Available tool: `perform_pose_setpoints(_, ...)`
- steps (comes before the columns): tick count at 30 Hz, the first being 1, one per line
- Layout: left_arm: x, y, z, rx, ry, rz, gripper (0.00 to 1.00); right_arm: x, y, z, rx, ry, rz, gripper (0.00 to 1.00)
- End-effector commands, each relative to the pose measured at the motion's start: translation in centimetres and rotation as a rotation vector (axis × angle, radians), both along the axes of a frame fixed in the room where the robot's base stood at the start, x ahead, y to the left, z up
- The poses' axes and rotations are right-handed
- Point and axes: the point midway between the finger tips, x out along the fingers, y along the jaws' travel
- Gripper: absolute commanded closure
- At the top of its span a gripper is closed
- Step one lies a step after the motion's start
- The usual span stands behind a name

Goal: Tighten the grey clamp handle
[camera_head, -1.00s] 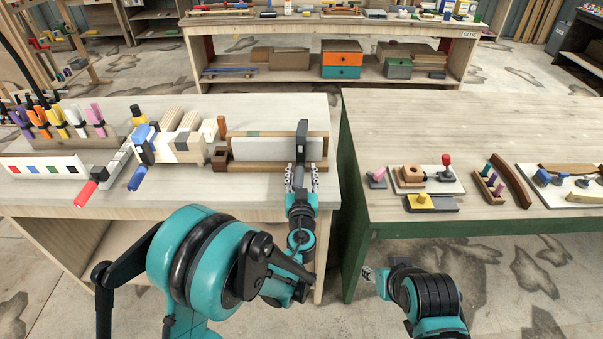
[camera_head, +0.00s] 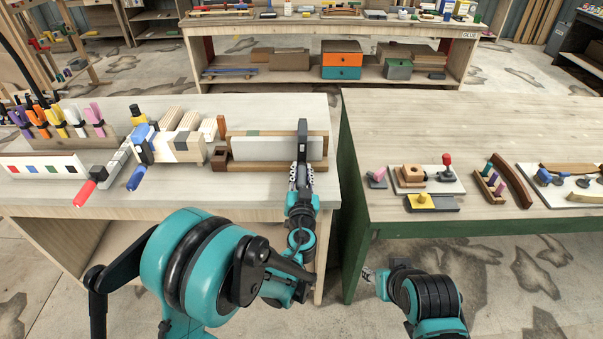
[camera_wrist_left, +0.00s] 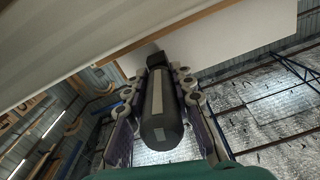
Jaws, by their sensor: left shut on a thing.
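The grey clamp (camera_head: 302,140) stands upright at the right end of a wooden holder with a pale panel on the left workbench. Its dark grey handle fills the middle of the left wrist view (camera_wrist_left: 161,110), with a lighter stripe along it. My left gripper (camera_head: 301,176) is shut on the handle, one finger on each side; it also shows in the left wrist view (camera_wrist_left: 160,100). The fingers cover part of the handle in the head view. My right gripper (camera_head: 369,275) is low, in front of the right bench, away from the clamp; its fingers are too small to judge.
The wooden holder (camera_head: 222,160) lies left of the clamp.

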Motion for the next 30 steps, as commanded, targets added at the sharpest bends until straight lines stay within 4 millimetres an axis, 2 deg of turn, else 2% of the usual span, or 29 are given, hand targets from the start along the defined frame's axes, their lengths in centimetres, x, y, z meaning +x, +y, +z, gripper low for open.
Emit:
perform_pose_setpoints(15, 0.0, 0.1, -0.1, 0.483, 0.001, 0.011, 1.0, 0.0, 0.0, -1.5, 0.0, 0.0, 0.0, 0.58)
perform_pose_setpoints(30, 0.0, 0.1, 0.0, 0.958, 0.001, 0.021, 1.0, 0.0, 0.0, -2.2, 0.0, 0.0, 0.0, 0.58)
